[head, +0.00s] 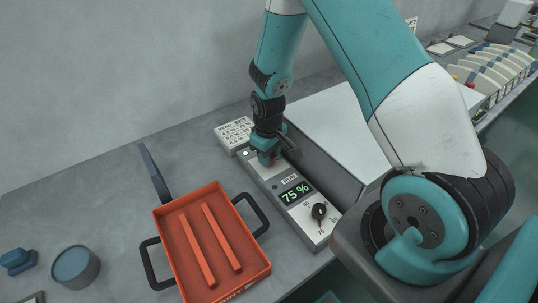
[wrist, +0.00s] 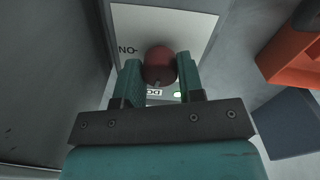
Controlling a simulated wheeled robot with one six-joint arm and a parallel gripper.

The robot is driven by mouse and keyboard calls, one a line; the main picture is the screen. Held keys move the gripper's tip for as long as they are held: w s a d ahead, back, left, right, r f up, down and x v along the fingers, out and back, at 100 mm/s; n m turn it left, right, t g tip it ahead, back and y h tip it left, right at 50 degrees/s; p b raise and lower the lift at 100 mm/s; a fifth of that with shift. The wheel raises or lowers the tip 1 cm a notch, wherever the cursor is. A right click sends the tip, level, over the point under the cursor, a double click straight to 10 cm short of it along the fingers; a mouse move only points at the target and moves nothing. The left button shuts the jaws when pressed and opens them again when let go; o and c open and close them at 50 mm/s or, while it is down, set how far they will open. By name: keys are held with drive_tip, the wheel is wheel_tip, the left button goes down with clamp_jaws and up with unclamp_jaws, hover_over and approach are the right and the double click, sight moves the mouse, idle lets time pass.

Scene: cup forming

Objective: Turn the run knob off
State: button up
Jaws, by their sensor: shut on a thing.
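The run knob (wrist: 158,64) is a dark red round knob on the pale control panel (wrist: 201,28) in the wrist view. My gripper (wrist: 160,72) is shut on the knob, with one green finger on each side. An upside-down "ON" label shows left of the knob, and a small green light (wrist: 177,95) glows near the right finger. In the head view my gripper (head: 267,158) reaches down onto the far end of the panel (head: 316,233) and mostly hides the knob. I cannot tell which way the knob points.
The panel also bears a lit "75 %" display (head: 295,193) and a black dial (head: 319,211) nearer me. An orange tray (head: 254,268) with black handles sits to the left. A large pale-topped box (head: 335,125) stands right of the panel. A blue round container (head: 76,266) is far left.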

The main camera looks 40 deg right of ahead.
drive_tip(key=shift+w+n, duration=0.1)
drive_tip(key=shift+n, duration=1)
drive_tip(key=o, duration=0.9)
drive_tip(key=r, duration=0.5)
drive_tip(key=r+b, duration=0.1)
drive_tip(key=r, duration=1.1)
drive_tip(key=shift+a+r+b, duration=0.25)
drive_tip(key=shift+b, duration=0.15)
drive_tip(key=s+a+r+y, duration=0.1)
drive_tip(key=s+a+r, duration=0.2)
drive_tip(key=s+a, duration=0.2)
drive_tip(key=s+a+r+n+y, duration=0.1)
drive_tip(key=s+a+r+y, duration=0.1)
drive_tip(key=s+a, duration=0.4)
drive_tip(key=s+a+r+y, duration=0.1)
drive_tip(key=s+a+r, duration=0.3)
drive_tip(key=s, duration=0.6)
drive_tip(key=shift+s+a+r+n, duration=0.15)
drive_tip(key=shift+s+a+r, duration=0.05)
drive_tip(key=shift+a, duration=0.25)
drive_tip(key=shift+s+a+r+n, duration=0.15)
drive_tip(key=shift+a, duration=0.25)
